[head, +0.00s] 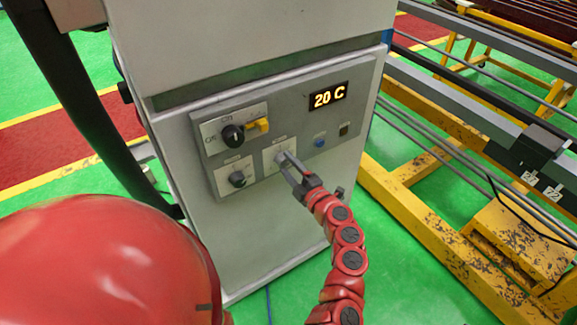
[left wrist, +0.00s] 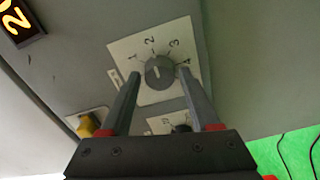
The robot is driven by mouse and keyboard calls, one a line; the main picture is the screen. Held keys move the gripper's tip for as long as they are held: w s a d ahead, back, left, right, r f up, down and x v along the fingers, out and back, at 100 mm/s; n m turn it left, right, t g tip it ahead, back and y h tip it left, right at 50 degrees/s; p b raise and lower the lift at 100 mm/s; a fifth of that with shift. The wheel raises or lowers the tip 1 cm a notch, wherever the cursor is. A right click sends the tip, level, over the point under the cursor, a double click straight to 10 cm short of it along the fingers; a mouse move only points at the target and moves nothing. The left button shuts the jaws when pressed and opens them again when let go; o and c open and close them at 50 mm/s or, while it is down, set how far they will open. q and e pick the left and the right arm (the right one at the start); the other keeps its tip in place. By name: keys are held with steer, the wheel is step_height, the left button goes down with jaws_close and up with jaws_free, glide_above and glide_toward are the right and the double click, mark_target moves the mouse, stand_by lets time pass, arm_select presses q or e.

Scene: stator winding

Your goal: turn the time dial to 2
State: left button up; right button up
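The time dial (left wrist: 160,72) is a round grey knob on a pale plate marked 1 to 4, seen in the left wrist view. A small light mark shows on the knob, but I cannot tell surely which number it points to. My left gripper (left wrist: 160,73) is open, with one finger on each side of the knob and gaps between. My right gripper is not in view.
The panel also carries a black knob with a yellow part (head: 233,135), a smaller black knob (head: 238,179), a blue button (head: 320,140) and a display reading 20 C (head: 328,96). A yellow frame (head: 420,220) with rails stands at the right on green floor.

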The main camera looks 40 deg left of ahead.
arm_select(q)
steer(key=shift+o, duration=0.9)
steer(key=b+v, duration=0.3)
steer(key=v, duration=1.4)
steer(key=shift+d+b, duration=0.2)
steer(key=shift+b, duration=0.15)
